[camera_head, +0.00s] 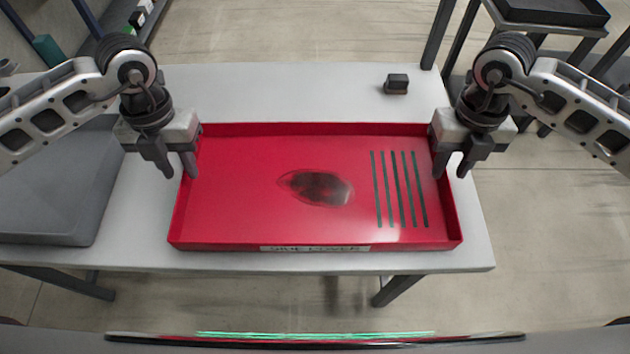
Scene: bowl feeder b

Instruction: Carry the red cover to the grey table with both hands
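The red cover (250,215) is a shallow tray-like piece with low walls, dark slots on its right part, a dark smudge in the middle and a white label on its front wall. It lies flat on a pale grey table (300,95). My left gripper (180,172) is at the cover's left wall, fingers pointing down and apart, its inner finger overlapping the wall. My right gripper (456,172) is at the right wall in the same pose, also with a gap between its fingers. Whether either gripper touches the cover cannot be told.
A small dark block (396,84) sits on the table behind the cover. A dark grey tray-like surface (50,205) is at the left. A dark-topped stand (550,12) is at the back right. Open concrete floor (560,230) shows at the right.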

